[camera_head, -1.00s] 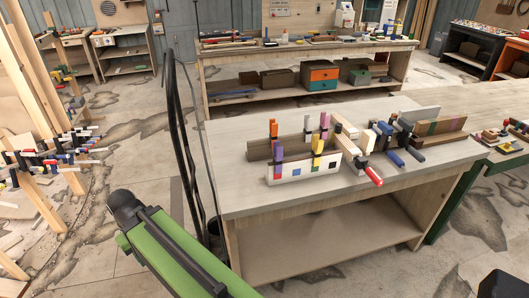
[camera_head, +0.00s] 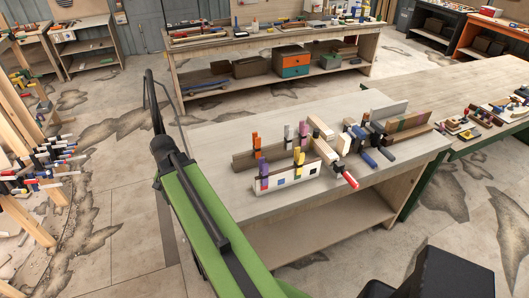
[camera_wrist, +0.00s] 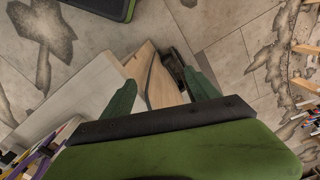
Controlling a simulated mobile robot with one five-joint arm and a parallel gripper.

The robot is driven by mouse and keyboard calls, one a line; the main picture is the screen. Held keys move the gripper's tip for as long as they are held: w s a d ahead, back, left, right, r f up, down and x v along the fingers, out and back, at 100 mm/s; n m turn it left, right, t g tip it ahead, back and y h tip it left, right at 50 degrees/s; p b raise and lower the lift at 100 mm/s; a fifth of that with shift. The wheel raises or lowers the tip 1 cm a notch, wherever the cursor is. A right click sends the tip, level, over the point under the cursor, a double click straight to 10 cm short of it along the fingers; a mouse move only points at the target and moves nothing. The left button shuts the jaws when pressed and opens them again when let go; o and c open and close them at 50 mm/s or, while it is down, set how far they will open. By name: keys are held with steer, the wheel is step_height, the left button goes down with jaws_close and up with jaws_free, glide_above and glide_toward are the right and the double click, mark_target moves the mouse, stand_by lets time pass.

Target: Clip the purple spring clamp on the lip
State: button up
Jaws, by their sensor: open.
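Two purple clamps show on the grey-topped bench (camera_head: 215,135) in the head view. One purple clamp (camera_head: 263,172) stands at the left end of a low white block with coloured squares (camera_head: 285,178). Another purple clamp (camera_head: 303,129) stands farther back, near a brown upright board (camera_head: 242,160). I cannot tell which edge is the lip. In the wrist view my gripper (camera_wrist: 160,92) has its two green fingers spread apart, with nothing held between them. The bench edge and floor show beyond them. My gripper is not clearly seen in the head view.
Orange (camera_head: 256,141) and yellow (camera_head: 299,156) clamps stand close by. A red-handled clamp (camera_head: 349,180) reaches over the bench's front edge. Several more clamps and boards crowd the right side. The bench top's left part is bare. A clamp rack (camera_head: 45,165) stands far left.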

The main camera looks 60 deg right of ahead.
steer(key=s+d+r+m+p, duration=0.3)
steer(key=d+r+p, duration=0.1)
steer(key=d+r, duration=0.25)
steer(key=s+d+r+m+p, duration=0.4)
steer(key=d+r, duration=0.2)
steer(key=d, duration=0.1)
step_height(320, 180, up, 7)
steer(key=m+p, duration=0.7)
steer(key=p, duration=0.1)
glide_above(263, 160)
steer(key=a, duration=0.1)
steer(key=f+b, duration=0.8)
steer(key=b, duration=0.1)
steer(key=f+b, duration=0.4)
steer(key=shift+s+a+f, duration=0.2)
steer(key=shift+s+f, duration=0.15)
steer(key=shift+s, duration=0.05)
steer(key=f+b, duration=0.5)
steer(key=shift+d+f, duration=0.15)
steer(key=shift+d, duration=0.1)
steer(key=shift+s+r, duration=0.1)
steer(key=shift+r, duration=0.1)
steer(key=shift+c, duration=0.4)
jaws_close()
